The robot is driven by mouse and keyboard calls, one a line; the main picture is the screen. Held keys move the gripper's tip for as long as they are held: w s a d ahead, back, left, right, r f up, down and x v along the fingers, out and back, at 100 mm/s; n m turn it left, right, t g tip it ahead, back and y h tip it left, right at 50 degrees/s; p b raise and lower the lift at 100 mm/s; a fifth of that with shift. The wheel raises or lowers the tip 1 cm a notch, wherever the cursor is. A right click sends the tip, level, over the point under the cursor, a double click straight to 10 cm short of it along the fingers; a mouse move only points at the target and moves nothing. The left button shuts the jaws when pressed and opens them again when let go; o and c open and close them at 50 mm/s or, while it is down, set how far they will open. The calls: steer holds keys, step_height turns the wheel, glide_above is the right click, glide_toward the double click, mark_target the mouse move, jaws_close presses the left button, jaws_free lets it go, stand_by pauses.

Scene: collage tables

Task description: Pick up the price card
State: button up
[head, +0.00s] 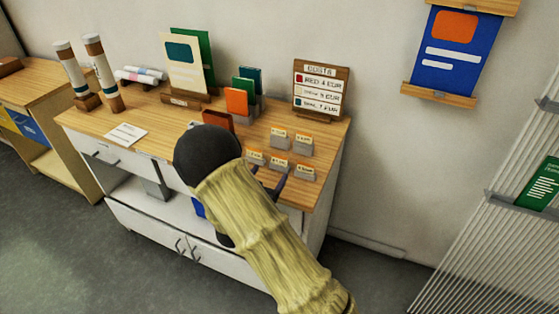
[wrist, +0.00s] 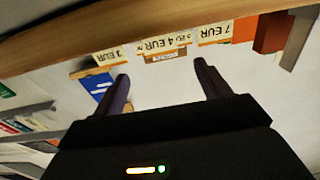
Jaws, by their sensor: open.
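Several small cream price cards stand in grey holders on the right part of the wooden counter top (head: 325,165). In the head view there is a back pair, one of them a price card (head: 303,138), and a front row, one of them a price card (head: 305,170). The wrist view, tilted, shows cards reading 3 EUR (wrist: 110,55), 4 EUR (wrist: 157,45) and 7 EUR (wrist: 215,32). My gripper (wrist: 163,75) is open and empty, its fingers pointing toward these cards, with the 4 EUR card roughly between them. My arm partly hides the counter front in the head view.
A price board (head: 320,88) stands behind the cards. An orange booklet (head: 237,101) and a cream display card (head: 183,62) stand farther left. A flat white card (head: 126,134) and two tubes (head: 103,72) are at the left. Bare counter lies right of the cards.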

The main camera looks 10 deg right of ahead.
mark_target(279, 158)
steer(key=shift+x, duration=0.85)
steer(key=p+x, duration=0.1)
steer(key=x, duration=0.4)
steer(key=shift+w+p, duration=0.15)
steer(key=shift+p, duration=0.2)
steer(key=shift+f, duration=0.1)
steer(key=c, duration=1)
step_height(279, 158, up, 10)
steer(key=shift+r+b, duration=0.1)
steer(key=shift+b, duration=0.35)
